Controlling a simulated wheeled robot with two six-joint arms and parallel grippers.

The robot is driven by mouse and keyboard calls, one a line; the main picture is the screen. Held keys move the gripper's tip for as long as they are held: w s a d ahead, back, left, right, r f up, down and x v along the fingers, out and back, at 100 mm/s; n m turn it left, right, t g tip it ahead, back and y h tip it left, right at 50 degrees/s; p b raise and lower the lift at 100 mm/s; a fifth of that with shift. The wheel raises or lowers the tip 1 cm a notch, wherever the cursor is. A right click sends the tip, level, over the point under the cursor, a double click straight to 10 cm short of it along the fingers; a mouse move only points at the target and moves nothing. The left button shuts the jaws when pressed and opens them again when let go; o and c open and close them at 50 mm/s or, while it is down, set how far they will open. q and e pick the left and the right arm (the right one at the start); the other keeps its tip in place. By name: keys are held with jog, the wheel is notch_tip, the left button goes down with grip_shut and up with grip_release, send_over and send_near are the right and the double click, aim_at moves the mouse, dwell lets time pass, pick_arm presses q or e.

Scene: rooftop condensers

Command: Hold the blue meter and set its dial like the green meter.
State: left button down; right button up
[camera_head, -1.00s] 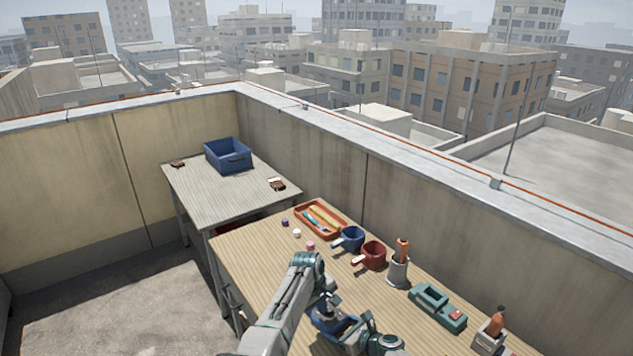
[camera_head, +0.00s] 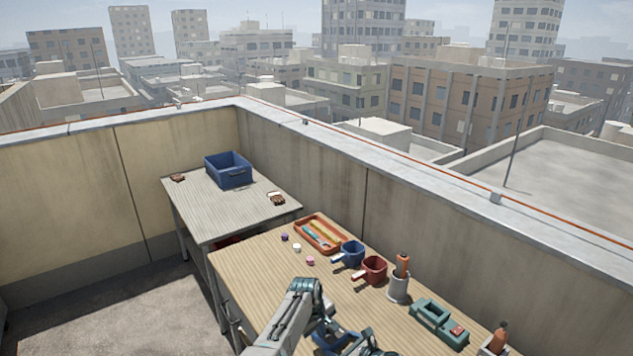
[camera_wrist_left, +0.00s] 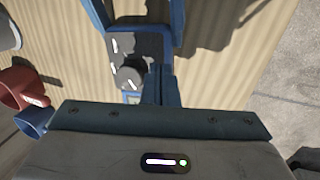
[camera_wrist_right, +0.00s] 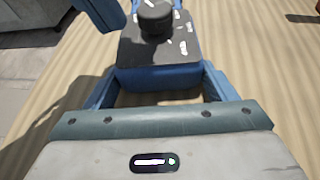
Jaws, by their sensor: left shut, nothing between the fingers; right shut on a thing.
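The blue meter (camera_wrist_right: 160,78) has a dark face with a black round dial (camera_wrist_right: 155,20) and white marks around it. My right gripper (camera_wrist_right: 158,88) is shut on the meter's body, one blue finger along each side. In the left wrist view the dial (camera_wrist_left: 128,77) shows from above. My left gripper (camera_wrist_left: 160,72) is shut and empty, just right of the dial; I cannot tell whether it touches the meter. In the head view my left arm hides much of this. A green device (camera_head: 437,322) with a red part lies at the table's right; its dial reading is too small to read.
On the wooden table (camera_head: 240,268) stand a blue mug (camera_head: 351,254), a red mug (camera_head: 374,269), a grey holder (camera_head: 398,288) with an orange-handled tool and an orange tray (camera_head: 321,232). A blue bin (camera_head: 228,170) is on the grey table behind. The wooden table's left part is clear.

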pick_arm(q)
jog(key=d+v, duration=0.1)
jog(key=v, duration=0.4)
jog(key=shift+w+r, duration=0.3)
jog(key=shift+r, duration=0.25)
jog(key=shift+a+x, duration=0.2)
jog(key=shift+x, duration=1.25)
jog(key=shift+a+x, duration=0.15)
jog(key=shift+x, duration=1.3)
jog(key=shift+f, duration=0.15)
jog(key=shift+s, duration=0.1)
